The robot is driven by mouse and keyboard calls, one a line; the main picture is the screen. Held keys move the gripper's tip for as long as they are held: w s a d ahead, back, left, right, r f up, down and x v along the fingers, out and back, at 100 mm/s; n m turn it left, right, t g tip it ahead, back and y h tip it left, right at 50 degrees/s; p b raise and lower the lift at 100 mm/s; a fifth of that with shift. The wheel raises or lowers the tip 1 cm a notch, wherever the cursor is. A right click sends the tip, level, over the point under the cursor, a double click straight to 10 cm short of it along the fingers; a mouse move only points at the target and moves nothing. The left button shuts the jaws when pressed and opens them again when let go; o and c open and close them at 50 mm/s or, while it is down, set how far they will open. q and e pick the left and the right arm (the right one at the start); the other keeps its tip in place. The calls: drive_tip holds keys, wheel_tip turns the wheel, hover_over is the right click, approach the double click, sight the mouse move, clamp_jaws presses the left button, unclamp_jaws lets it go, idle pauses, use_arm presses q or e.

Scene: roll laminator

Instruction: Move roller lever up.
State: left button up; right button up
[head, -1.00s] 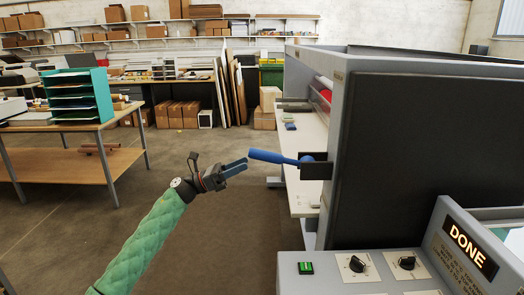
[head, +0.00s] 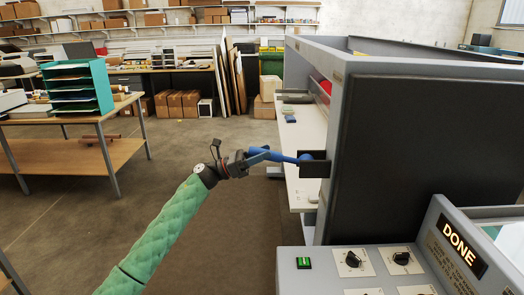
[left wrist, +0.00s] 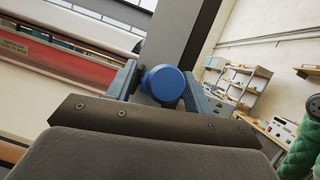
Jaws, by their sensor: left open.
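The blue roller lever (head: 289,158) sticks out to the left, nearly level, from a dark bracket (head: 314,166) on the side of the grey laminator (head: 341,135). My left gripper (head: 264,155) is at the lever's free end, with its jaws open. In the left wrist view, the lever's round blue end (left wrist: 165,86) lies between the two blue fingers (left wrist: 163,88), close to both. I cannot tell whether either finger touches it. My right gripper does not show.
A control panel with black knobs (head: 352,259) and a lit DONE sign (head: 458,243) stands at the lower right. A table with a teal tray rack (head: 77,89) is at the left. The floor between is clear.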

use_arm(q)
drive_tip(key=shift+d, duration=0.1)
drive_tip(key=shift+r, duration=0.1)
clamp_jaws()
drive_tip(key=shift+r, duration=0.15)
